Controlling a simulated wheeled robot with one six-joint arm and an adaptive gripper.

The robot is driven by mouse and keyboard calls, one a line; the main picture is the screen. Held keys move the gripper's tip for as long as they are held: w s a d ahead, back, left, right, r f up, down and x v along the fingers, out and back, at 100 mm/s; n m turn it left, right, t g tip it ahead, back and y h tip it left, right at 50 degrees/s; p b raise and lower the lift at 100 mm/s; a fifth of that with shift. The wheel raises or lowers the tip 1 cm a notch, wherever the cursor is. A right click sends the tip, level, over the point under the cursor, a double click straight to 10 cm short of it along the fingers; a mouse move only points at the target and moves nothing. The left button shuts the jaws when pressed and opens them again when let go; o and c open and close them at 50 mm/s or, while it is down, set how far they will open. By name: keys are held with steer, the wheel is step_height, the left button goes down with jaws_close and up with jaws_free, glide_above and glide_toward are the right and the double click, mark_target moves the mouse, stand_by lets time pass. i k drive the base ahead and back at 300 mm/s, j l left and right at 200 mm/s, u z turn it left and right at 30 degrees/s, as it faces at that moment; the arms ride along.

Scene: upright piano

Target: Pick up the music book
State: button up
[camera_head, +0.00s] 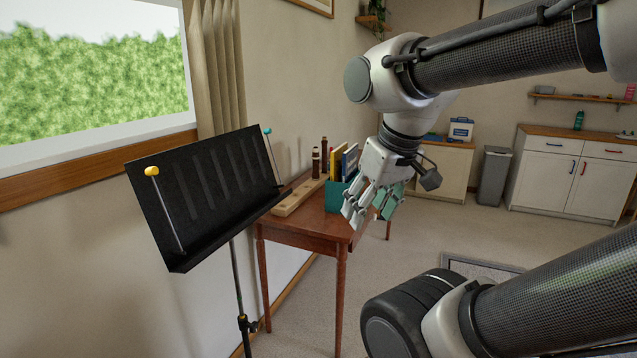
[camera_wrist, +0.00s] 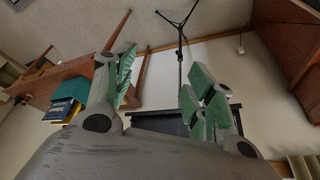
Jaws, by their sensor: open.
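Several upright books stand in a teal holder (camera_head: 334,197) on the wooden side table. A yellow book (camera_head: 338,158) and a blue book with a pale edge (camera_head: 350,162) show; I cannot tell which one is the music book. My gripper (camera_head: 367,212) is open and empty, in the air, overlapping the right side of the holder in the head view. In the wrist view its fingers (camera_wrist: 160,75) are spread, with nothing between them. The blue book (camera_wrist: 68,111) appears there left of the fingers, apart from them.
A black music stand (camera_head: 205,195), holding no book, stands left of the side table (camera_head: 320,239). A wooden block (camera_head: 298,198) and dark bottles (camera_head: 316,162) are on the table. Open carpet lies to the right, before a bin (camera_head: 491,176) and white cabinet (camera_head: 545,168).

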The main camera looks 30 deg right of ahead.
mark_target(349, 157)
steer(key=i+l, duration=0.25)
steer(key=l, duration=0.15)
steer(key=i+l, duration=0.25)
steer(key=l, duration=0.15)
steer(key=i+l, duration=0.25)
steer(key=l, duration=0.15)
steer(key=i+l, duration=0.25)
steer(key=l, duration=0.15)
steer(key=i+l, duration=0.25)
steer(key=l, duration=0.2)
steer(key=i+l+u, duration=0.1)
steer(key=i+l, duration=0.15)
steer(key=l, duration=0.15)
